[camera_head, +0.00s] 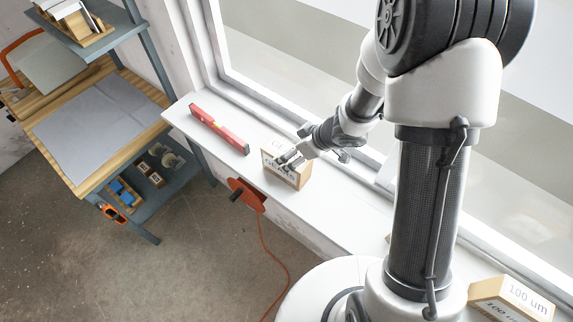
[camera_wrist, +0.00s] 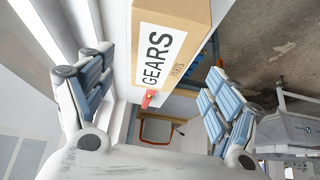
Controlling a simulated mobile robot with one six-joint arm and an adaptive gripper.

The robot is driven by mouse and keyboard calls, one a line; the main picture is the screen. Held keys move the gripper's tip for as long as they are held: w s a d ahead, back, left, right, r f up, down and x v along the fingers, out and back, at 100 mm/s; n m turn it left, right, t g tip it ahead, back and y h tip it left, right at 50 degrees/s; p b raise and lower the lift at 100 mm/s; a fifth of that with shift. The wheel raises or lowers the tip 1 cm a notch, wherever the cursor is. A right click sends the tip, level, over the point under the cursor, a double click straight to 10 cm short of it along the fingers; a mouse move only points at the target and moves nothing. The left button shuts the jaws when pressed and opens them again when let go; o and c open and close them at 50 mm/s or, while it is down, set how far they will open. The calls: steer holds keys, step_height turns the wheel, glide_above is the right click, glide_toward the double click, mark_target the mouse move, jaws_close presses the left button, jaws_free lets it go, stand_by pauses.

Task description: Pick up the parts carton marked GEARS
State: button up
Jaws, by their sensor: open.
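The parts carton marked GEARS (camera_head: 293,181) is a brown box with a white label, standing on the white window sill (camera_head: 343,215). In the wrist view the carton (camera_wrist: 172,15) is at the upper middle, with its label reading GEARS PARTS. My gripper (camera_head: 297,158) is at the carton in the head view and hides part of its top and label. In the wrist view my gripper (camera_wrist: 150,95) is open, with one finger left of the carton and one right of it. Nothing is gripped. I cannot tell whether a finger touches the carton.
A red spirit level (camera_head: 219,130) lies on the sill to the left. Another carton marked 100 um (camera_head: 510,298) is at the lower right. A red reel (camera_head: 246,194) with a cord hangs below the sill edge. A workbench (camera_head: 70,178) stands left. The window is behind.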

mark_target(275, 146)
steer(key=b+x, duration=0.3)
steer(key=x, duration=0.6)
steer(key=shift+w+f, duration=0.2)
steer(key=shift+s+r, duration=0.1)
steer(key=shift+c, duration=0.6)
steer(key=c, duration=1.5)
steer(key=shift+r, duration=0.1)
